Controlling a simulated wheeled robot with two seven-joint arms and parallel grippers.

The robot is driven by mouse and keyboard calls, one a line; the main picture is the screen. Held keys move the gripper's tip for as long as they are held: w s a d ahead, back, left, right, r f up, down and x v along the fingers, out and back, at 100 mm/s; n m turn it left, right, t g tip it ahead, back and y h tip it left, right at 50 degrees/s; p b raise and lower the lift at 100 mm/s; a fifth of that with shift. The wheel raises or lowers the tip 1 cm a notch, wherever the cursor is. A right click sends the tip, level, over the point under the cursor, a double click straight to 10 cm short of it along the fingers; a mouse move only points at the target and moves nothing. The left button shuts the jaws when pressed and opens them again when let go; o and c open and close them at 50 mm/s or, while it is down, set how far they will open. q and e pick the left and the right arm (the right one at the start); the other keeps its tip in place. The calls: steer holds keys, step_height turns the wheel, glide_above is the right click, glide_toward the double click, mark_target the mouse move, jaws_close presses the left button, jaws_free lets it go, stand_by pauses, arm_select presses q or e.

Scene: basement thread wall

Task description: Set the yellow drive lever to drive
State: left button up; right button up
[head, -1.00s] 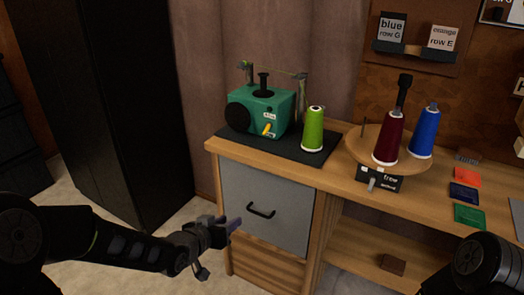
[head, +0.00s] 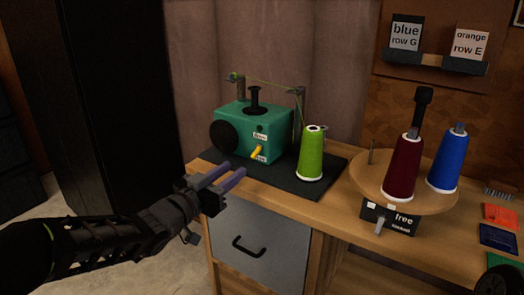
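The yellow drive lever (head: 257,152) is on the front of the green winding machine (head: 235,137). A small white label sits above it and another below it; their print is too small to read surely. The lever slants, its pale end toward the lower label. My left gripper (head: 226,179) is in front of and below the machine, near the desk's left front edge. Its two purple-grey fingers are apart with nothing between them, and it does not touch the lever. My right gripper is out of view; only a dark piece of my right arm shows at the bottom right corner.
A green thread cone (head: 311,154) stands right of the machine on the dark mat (head: 285,181). A round wooden turntable (head: 372,180) carries a maroon cone (head: 403,168) and a blue cone (head: 448,160). A grey drawer (head: 270,228) with a black handle is below the desk top.

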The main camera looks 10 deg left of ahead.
mark_target(253, 155)
arm_select(q)
steer(key=shift+w+d+r, duration=0.1)
steer(key=shift+w, duration=0.15)
steer(key=shift+b+x, duration=0.65)
steer(key=shift+x, duration=3.3)
steer(key=shift+c, duration=0.3)
jaws_close()
